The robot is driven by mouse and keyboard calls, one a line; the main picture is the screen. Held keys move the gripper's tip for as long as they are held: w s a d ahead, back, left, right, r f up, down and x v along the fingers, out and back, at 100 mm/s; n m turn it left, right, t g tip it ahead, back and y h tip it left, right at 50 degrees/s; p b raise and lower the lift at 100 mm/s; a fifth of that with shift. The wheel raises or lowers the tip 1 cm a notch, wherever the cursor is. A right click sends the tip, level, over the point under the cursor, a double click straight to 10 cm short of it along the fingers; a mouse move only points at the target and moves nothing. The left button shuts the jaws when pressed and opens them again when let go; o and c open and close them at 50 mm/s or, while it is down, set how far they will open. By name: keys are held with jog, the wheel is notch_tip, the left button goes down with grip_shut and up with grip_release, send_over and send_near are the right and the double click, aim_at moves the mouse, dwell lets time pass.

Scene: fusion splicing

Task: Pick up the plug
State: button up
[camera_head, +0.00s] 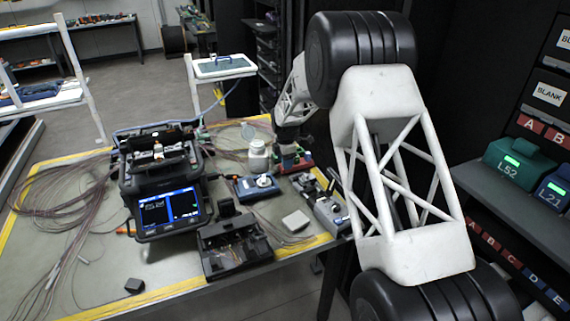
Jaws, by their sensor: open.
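My gripper (289,146) is at the far end of my white and black arm, pointing down over the back right part of the table. It is small and dark here, and its fingertips are hard to make out. It is open. A small red and teal item (296,163) is just below it. I cannot tell if they touch. I cannot pick out the plug with certainty; it may be at this item or hidden by the gripper.
The fusion splicer (165,190) with a lit screen stands on the table (95,270). Nearby are a white bottle (258,157), a blue device (254,188), a black open case (234,248), a grey tool (328,208) and a light block (296,221). Loose cables lie left. Shelves with labelled boxes stand right.

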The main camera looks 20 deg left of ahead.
jog(key=shift+f, duration=0.25)
jog(key=shift+c, duration=0.3)
jog(key=c, duration=0.9)
jog(key=shift+r, duration=0.1)
jog(key=shift+r, duration=0.8)
jog(key=shift+s+d+r, duration=0.1)
jog(key=shift+r, duration=0.85)
jog(key=s+d, duration=0.2)
jog(key=s, duration=0.2)
jog(key=s+d+r, duration=0.1)
jog(key=s+d, duration=0.2)
jog(key=s, duration=0.2)
jog(key=s+d, duration=0.3)
jog(key=s, duration=0.1)
jog(key=shift+s+d+r, duration=0.15)
jog(key=shift+d+r, duration=0.05)
jog(key=shift+d, duration=0.05)
